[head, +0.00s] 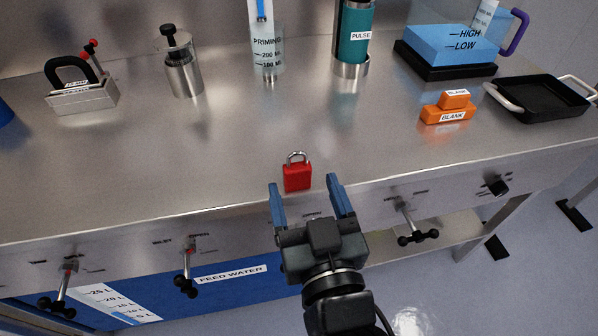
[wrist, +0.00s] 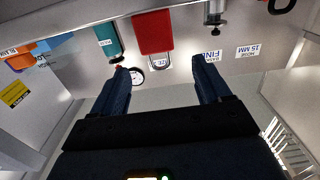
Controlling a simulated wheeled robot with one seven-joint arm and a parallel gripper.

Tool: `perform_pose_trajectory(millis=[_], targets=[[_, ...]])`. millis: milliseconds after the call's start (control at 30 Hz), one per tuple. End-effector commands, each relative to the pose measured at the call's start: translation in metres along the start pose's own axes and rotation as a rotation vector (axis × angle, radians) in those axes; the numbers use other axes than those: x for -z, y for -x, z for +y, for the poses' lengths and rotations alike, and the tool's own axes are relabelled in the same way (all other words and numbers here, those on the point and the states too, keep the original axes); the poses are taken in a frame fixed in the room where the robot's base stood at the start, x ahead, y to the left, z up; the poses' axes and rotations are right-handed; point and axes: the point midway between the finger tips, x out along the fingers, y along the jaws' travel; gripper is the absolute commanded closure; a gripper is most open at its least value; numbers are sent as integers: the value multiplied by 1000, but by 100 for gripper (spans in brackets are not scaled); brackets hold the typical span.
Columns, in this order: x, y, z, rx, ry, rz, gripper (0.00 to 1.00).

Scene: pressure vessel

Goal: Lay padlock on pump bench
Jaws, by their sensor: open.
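The red padlock (head: 297,177) with its silver shackle is near the front edge of the metal bench (head: 220,150), shackle towards the back. It looks upright in the head view, but I cannot tell for certain that it rests on the bench. My gripper (head: 304,184) is open in front of the bench edge, its blue fingers pointing at the padlock. In the wrist view, the padlock (wrist: 152,33) shows beyond and between the open fingertips of my gripper (wrist: 163,78). Nothing is between the fingers, and no contact is visible.
Orange BLANK blocks (head: 447,108) and a black tray (head: 540,98) are at the right. A grey block with a black handle (head: 82,95), a metal cylinder (head: 183,75) and the PRIMING vessel (head: 267,55) stand behind. Valve handles (head: 186,262) stick out along the front. Bare bench surrounds the padlock.

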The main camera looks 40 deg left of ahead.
Motion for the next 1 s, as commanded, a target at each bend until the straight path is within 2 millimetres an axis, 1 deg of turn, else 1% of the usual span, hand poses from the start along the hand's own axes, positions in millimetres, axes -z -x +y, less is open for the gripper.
perform_pose_trajectory(millis=[33,233,400,500,600,800,867,1000], targets=[[1,-6,0,0,1,1,23],[-2,-26,1,-1,1,0,23],[-6,-50,1,-1,3,2,23],[-7,-60,1,-1,2,1,23],[-8,-64,1,-2,1,0,23],[-8,-64,1,-2,1,0,23],[-8,-64,1,-2,1,0,28],[-8,-64,2,-3,1,0,42]])
